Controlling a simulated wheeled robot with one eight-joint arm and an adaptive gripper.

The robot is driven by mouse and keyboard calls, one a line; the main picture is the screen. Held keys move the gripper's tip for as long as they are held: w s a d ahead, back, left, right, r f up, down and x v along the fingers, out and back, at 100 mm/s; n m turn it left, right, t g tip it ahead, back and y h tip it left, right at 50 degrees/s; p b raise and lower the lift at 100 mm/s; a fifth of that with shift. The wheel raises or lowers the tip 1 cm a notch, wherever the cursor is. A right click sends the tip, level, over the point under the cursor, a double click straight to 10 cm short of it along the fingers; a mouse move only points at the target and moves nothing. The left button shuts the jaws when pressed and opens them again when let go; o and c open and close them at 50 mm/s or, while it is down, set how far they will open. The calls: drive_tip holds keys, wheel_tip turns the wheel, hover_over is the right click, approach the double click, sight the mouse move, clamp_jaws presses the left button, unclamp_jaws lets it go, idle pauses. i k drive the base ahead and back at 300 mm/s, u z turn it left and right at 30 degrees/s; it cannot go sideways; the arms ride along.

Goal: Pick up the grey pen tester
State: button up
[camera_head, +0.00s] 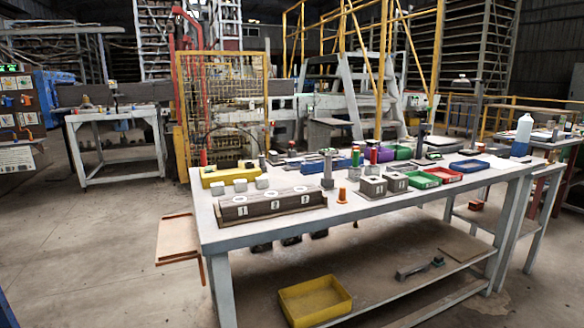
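The long grey workbench (222,236) stands in the centre and right of the head view, with many small items on top. I cannot pick out the grey pen tester for certain at this size. A slim grey upright piece (327,170) stands behind the right end of the numbered wooden block; I cannot tell whether it is the tester. Other small dark and grey pieces lie along the far side of the bench, too small to identify. My gripper is not in view.
A yellow bin (314,300) sits below. Floor at left is open.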

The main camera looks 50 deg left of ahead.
sight(327, 153)
drive_tip(key=u, duration=1.9)
